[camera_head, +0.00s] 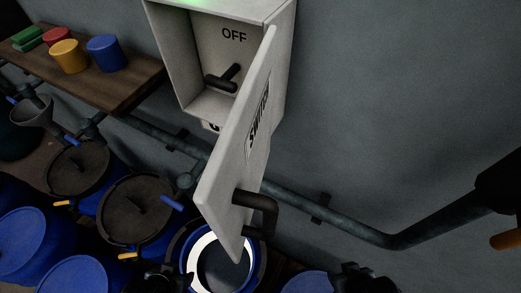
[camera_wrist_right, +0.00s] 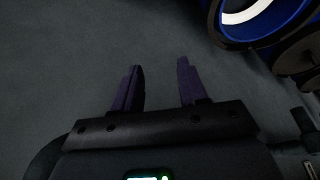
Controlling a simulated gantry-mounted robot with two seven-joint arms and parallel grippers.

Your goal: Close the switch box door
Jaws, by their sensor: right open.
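The switch box (camera_head: 168,50) is pale and mounted on the wall in the head view. Its door (camera_head: 238,150), marked SWITCH, stands wide open and swung out toward me. A dark bent handle (camera_head: 262,205) sits on the door's lower part. Inside the box a dark lever (camera_head: 222,82) shows below the word OFF. My right gripper (camera_wrist_right: 160,68) is open and empty in the right wrist view, apart from the door. Dark gripper-like parts at the head view's bottom edge appear to be my left gripper (camera_head: 155,279) and right gripper (camera_head: 355,278); the left one's jaws are unclear.
A wooden shelf (camera_head: 125,82) with coloured pots is left of the box. Several lidded blue vats stand below, and an open white-rimmed vat (camera_head: 198,268) is under the door. A pipe (camera_head: 345,222) runs along the wall.

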